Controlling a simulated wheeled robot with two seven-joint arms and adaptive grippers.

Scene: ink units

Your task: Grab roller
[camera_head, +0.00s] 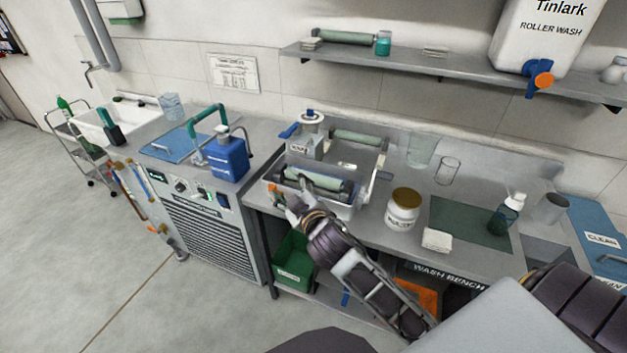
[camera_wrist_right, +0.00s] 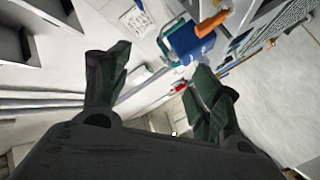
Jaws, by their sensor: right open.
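No roller shows clearly there. My left gripper is not in view.
A blue container (camera_head: 227,160) stands on the cabinet to the left; it also shows in the wrist view (camera_wrist_right: 190,42). A green bin (camera_head: 294,262) sits below.

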